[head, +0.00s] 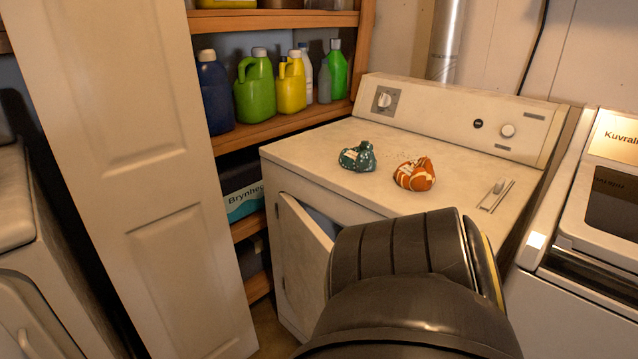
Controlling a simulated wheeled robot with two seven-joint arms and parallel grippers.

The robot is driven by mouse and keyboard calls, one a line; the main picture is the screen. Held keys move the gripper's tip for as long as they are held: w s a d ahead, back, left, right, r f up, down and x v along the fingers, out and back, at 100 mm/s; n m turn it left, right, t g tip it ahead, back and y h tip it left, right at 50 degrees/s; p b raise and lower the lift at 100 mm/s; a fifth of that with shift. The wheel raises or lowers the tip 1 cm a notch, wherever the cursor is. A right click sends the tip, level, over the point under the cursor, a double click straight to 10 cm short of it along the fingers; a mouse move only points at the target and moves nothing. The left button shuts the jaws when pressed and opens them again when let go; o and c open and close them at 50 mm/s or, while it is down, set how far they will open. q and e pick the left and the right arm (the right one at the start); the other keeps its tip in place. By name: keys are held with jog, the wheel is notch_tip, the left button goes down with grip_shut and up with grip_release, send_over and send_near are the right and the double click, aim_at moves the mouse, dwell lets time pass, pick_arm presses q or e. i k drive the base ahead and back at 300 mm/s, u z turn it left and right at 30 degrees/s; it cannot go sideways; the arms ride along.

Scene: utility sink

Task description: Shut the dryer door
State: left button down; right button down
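The white dryer (290,157) stands in the middle of the head view, with its knobs on the back panel. Its door (304,262) is ajar, swung out from the front with its edge toward me. A dark opening shows behind the door's upper edge. A large dark arm link of mine covers the lower middle of the view. It hides the door's right part and much of the dryer's front. Neither gripper shows, and I cannot tell whether the arm touches the door.
A teal cloth (357,157) and an orange cloth (414,174) lie on the dryer top. A white panelled door (140,150) stands at left, beside wooden shelves (280,126) with several bottles. Another white machine (580,300) stands close at right. Little floor shows.

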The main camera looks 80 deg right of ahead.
aim_at(306, 249)
jog(key=i, duration=1.15)
jog(key=z, duration=2.2)
